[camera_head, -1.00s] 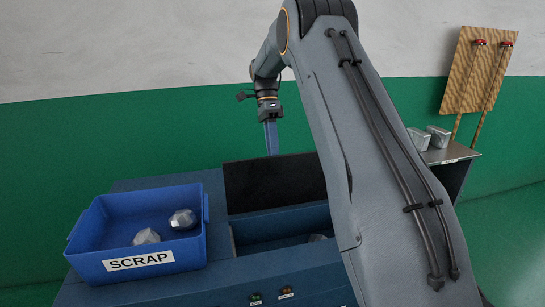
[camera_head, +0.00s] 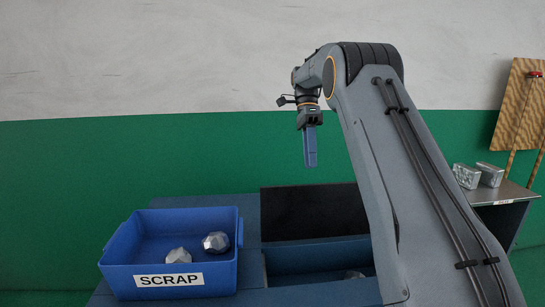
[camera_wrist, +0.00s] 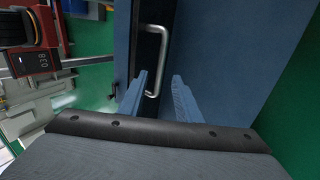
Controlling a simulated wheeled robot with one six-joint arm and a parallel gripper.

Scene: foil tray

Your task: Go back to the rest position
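My gripper (camera_head: 310,164) hangs in the air above the blue bench, fingers pointing down. In the wrist view my gripper (camera_wrist: 160,76) shows two blue fingers apart, with nothing held between them. A blue bin (camera_head: 120,284) labelled SCRAP stands at the left of the bench, left of and below my gripper. Two crumpled foil lumps (camera_head: 215,242) lie in it. A grey piece (camera_head: 354,275) shows in the bench's recess, partly hidden by my arm.
A dark upright panel (camera_head: 312,212) stands behind the recess. At the right, a side table (camera_head: 510,193) holds two foil blocks (camera_head: 466,176). A wooden board (camera_head: 518,105) hangs on the wall above it. The wrist view shows a metal handle (camera_wrist: 164,52) beyond the fingers.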

